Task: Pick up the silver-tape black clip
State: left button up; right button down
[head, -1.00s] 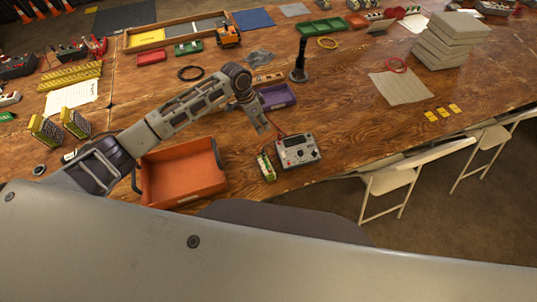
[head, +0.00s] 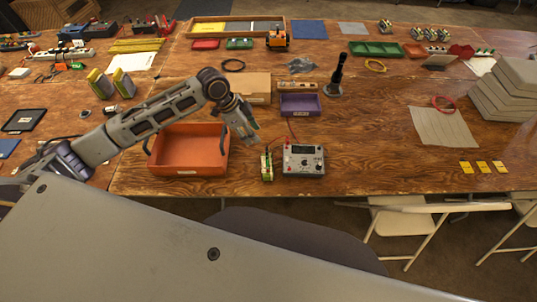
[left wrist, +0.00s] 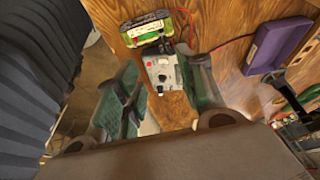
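My left gripper (head: 249,136) hangs above the table, left of the grey charger (head: 304,159) and above the green and yellow battery pack (head: 267,167). In the left wrist view its two fingers (left wrist: 162,88) are apart with nothing held between them. The charger (left wrist: 164,70) shows beyond the fingers, and the battery pack (left wrist: 148,29) lies near the top. A red lead (head: 291,130) runs from the charger toward the purple bin. I cannot make out a black clip with silver tape in either view. My right gripper is not in view.
An orange bin (head: 190,168) stands left of the charger. A purple bin (head: 300,112) and a black upright stand (head: 336,78) are behind it. Bare wood lies right of the charger.

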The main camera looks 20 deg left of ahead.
pick_arm(q)
jog(key=shift+a, duration=0.1)
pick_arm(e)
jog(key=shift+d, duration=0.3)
pick_arm(q)
send_over(267, 153)
jog(key=a, duration=0.2)
notch_tip(267, 153, down, 8)
jog(key=shift+s+a+p, duration=0.15)
jog(key=shift+s+p, duration=0.15)
jog(key=shift+s, duration=0.05)
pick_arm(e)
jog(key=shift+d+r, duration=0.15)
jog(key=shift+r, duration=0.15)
